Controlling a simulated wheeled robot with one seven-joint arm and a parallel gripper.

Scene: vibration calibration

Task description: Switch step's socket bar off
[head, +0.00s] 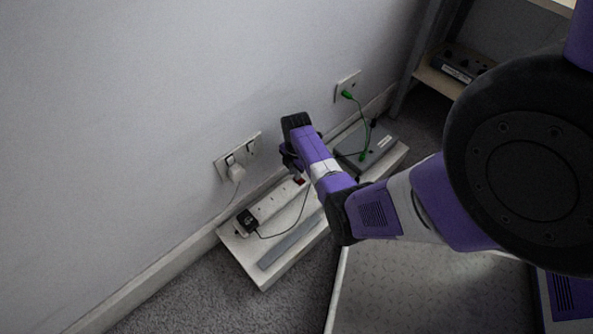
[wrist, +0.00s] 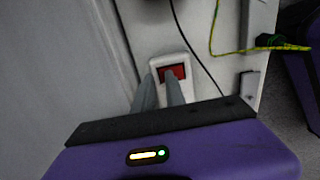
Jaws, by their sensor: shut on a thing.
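The white socket bar (head: 268,204) lies on the long pale step (head: 262,278) along the wall. Its red switch (head: 299,181) is at the end near my gripper (head: 292,165). In the wrist view the red switch (wrist: 180,72) shows at the tips of my gripper (wrist: 160,77). One fingertip overlaps the switch and the other is at the bar's left edge. The fingers are close together on that end of the bar, with a small gap between them. The switch's tilt is too small and partly hidden to tell. My wrist hides part of the step in the head view.
A black plug (head: 246,221) sits in the bar's far end, with a thin black cable. A grey strip (head: 291,240) lies on the step. A grey box (head: 370,142) with a green cable (head: 365,135) stands right. Wall sockets (head: 237,157) are above left; a shelf stands at back right.

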